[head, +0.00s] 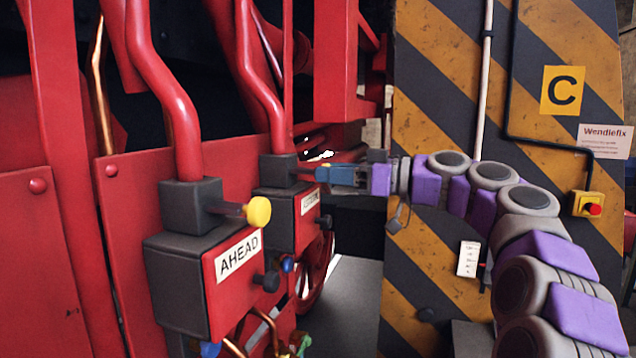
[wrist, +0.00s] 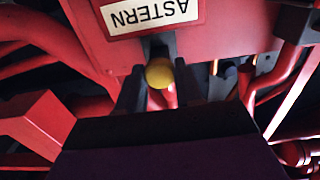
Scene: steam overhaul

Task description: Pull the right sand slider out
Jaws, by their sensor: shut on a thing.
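The right sand slider is the one with a dark block (head: 278,170) on the box labelled ASTERN (head: 310,203). Its yellow knob (wrist: 159,73) shows in the wrist view, below the ASTERN label (wrist: 153,14), which appears upside down there. My gripper (head: 322,173) reaches in from the right at the height of that block. In the wrist view my gripper (wrist: 159,85) has one finger on each side of the knob and is shut on it. In the head view my fingers hide the knob. The left slider's yellow knob (head: 258,211) sticks out on a short rod above the AHEAD label (head: 238,259).
Red pipes (head: 178,95) run down into both blocks. Dark and blue knobs (head: 270,280) stick out below the labels. A yellow-and-black striped pillar (head: 440,100) with a C sign (head: 562,90) and a red button (head: 594,209) stands behind my arm.

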